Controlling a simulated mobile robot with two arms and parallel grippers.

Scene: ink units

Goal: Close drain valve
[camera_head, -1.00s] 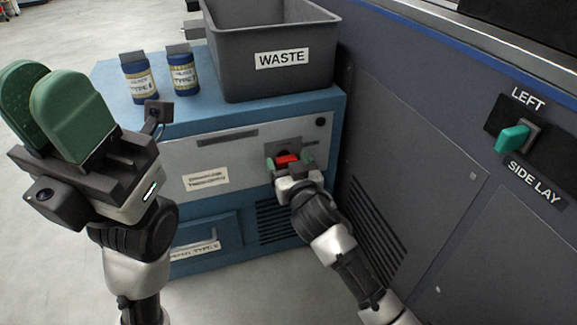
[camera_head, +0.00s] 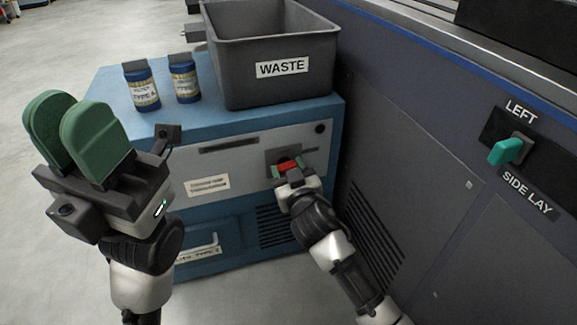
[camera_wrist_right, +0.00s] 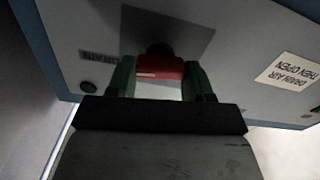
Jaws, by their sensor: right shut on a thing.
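The drain valve's red handle (camera_head: 287,166) sits on a dark plate on the front of the blue and grey cabinet. In the right wrist view the red handle (camera_wrist_right: 160,68) lies crosswise between the two green fingers, below a dark round stem. My right gripper (camera_head: 288,170) is shut on this handle; it also shows in the right wrist view (camera_wrist_right: 160,80). My left gripper (camera_head: 70,135) is raised at the left, away from the cabinet, with its two green pads close together. A gap between its pads is hard to judge.
A grey WASTE bin (camera_head: 232,85) and two blue bottles, one on the left (camera_head: 142,88) and one on the right (camera_head: 185,80), stand on the cabinet (camera_head: 110,90). A dark machine side with a green side lay switch (camera_head: 507,151) stands close at the right. Floor is open at the left.

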